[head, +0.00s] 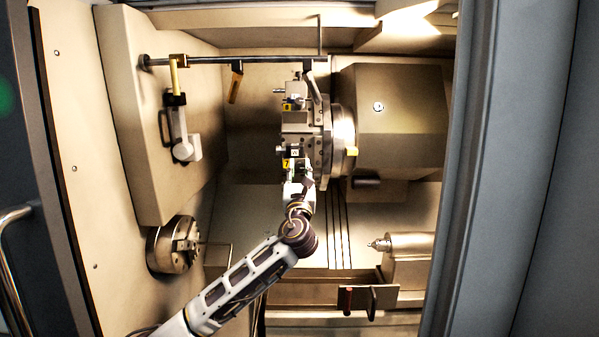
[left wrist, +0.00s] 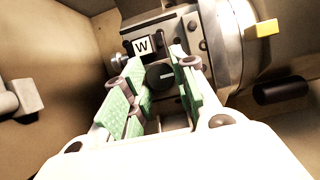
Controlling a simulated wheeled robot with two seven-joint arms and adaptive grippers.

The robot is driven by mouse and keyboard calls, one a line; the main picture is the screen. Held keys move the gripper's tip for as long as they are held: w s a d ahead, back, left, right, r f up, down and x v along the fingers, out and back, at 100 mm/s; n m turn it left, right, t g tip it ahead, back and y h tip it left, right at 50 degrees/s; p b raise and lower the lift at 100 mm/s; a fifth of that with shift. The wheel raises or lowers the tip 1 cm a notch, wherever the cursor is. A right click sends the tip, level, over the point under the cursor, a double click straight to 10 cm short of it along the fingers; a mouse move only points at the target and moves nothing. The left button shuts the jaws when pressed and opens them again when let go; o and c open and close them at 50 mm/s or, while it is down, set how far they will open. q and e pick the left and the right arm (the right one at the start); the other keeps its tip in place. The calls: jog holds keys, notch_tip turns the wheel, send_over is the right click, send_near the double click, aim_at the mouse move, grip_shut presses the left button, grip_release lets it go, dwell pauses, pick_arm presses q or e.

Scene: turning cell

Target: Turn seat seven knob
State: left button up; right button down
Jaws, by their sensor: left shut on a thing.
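The turret (head: 318,125) stands in the middle of the machine, with tool seats around its rim. A yellow label "7" (head: 286,163) marks seat seven at its lower side, beside a white "W" plate (head: 295,152). My left gripper (head: 293,176) reaches up from below to this seat. In the left wrist view its green-padded fingers (left wrist: 166,72) are closed on the dark round knob (left wrist: 158,76) of the seat. The fingers partly hide the knob. My right gripper is out of view.
A chuck (head: 173,245) is on the left wall, below a bracket arm (head: 181,135). A horizontal bar (head: 230,60) crosses above. The tailstock (head: 408,262) stands at lower right. A yellow block (head: 351,151) sticks out just right of the turret. The door frame (head: 470,170) bounds the right side.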

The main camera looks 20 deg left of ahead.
pick_arm(q)
jog(key=shift+c, duration=0.5)
jog(key=shift+n, duration=0.4)
jog(key=n+y+b, duration=0.1)
jog(key=n, duration=0.1)
jog(key=n+g+y+b, duration=0.1)
jog(key=n, duration=0.2)
jog(key=shift+d+f+y+b, duration=0.1)
jog(key=shift+d+y+b, duration=0.05)
jog(key=shift+y+b, duration=0.25)
jog(key=n+g+y, duration=0.1)
jog(key=n, duration=0.2)
jog(key=n+g+y+b, duration=0.1)
jog(key=n, duration=0.2)
jog(key=shift+d, duration=0.1)
jog(key=n, duration=0.1)
jog(key=n+g, duration=0.1)
jog(key=n, duration=0.1)
jog(key=n+g+b, duration=0.1)
jog(key=n, duration=0.1)
jog(key=shift+r+y, duration=0.25)
jog(key=shift+y, duration=0.15)
jog(key=n+g, duration=0.1)
jog(key=n, duration=0.1)
jog(key=n+g, duration=0.1)
jog(key=n, duration=0.2)
jog(key=shift+r+n+h+p, duration=0.1)
jog(key=shift+n+h+p, duration=0.2)
jog(key=shift+h+p, duration=0.1)
